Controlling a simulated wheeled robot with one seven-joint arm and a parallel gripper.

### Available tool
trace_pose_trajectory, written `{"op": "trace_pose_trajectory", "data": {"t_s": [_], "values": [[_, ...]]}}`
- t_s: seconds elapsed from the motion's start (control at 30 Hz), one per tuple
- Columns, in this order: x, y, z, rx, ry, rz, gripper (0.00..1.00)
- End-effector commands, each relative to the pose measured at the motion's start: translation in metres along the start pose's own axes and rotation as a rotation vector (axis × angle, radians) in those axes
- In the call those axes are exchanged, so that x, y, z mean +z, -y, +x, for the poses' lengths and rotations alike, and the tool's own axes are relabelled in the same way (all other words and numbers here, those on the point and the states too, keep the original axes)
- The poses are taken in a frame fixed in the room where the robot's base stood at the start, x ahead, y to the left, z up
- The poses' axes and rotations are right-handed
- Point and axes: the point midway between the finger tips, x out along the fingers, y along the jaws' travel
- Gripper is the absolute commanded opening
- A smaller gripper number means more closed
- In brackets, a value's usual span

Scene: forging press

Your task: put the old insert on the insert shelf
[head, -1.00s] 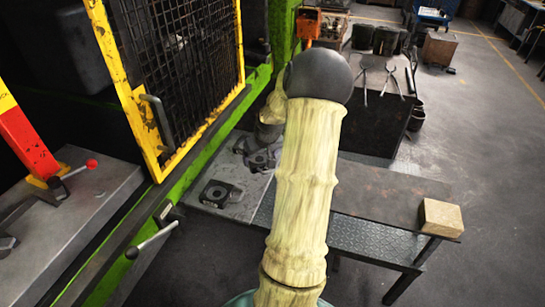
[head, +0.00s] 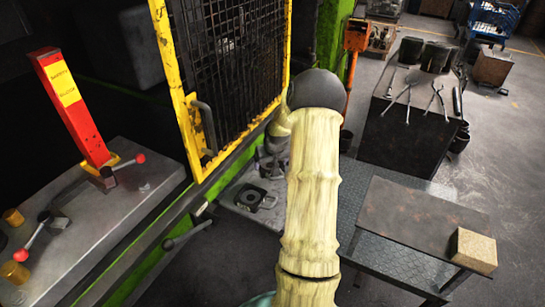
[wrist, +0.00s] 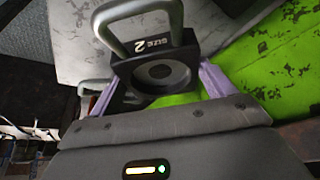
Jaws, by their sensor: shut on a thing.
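My gripper (wrist: 157,86) is shut on a dark insert (wrist: 160,74) with a round recess, a grey loop handle and the white marking "SIZE 2". The lavender fingers are on either side of it in the wrist view. In the head view, my arm hides most of the gripper and the held insert. A low grey shelf (head: 232,221) beside the green press bears a dark block with a round hole (head: 249,198), which looks like another insert. A dark shape behind it, by my wrist, is partly hidden; I cannot tell whether it rests on the shelf.
The yellow mesh guard (head: 187,110) stands close left of my arm. A grey bench (head: 110,215) with levers and a red post (head: 72,105) is at left. A dark table (head: 415,215) with a tan block (head: 475,249) is at right. A tong bench (head: 405,130) stands behind.

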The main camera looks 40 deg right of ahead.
Motion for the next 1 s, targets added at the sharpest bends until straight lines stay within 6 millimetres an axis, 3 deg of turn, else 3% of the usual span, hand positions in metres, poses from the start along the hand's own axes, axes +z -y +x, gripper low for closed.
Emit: {"op": "trace_pose_trajectory", "data": {"t_s": [0.37,0.67,1.0], "values": [[-0.002,0.000,0.001,0.000,-0.008,-0.001,0.11],[0.011,0.001,0.030,0.000,-0.003,-0.002,0.11],[0.010,0.003,0.038,0.000,-0.008,-0.001,0.11]]}}
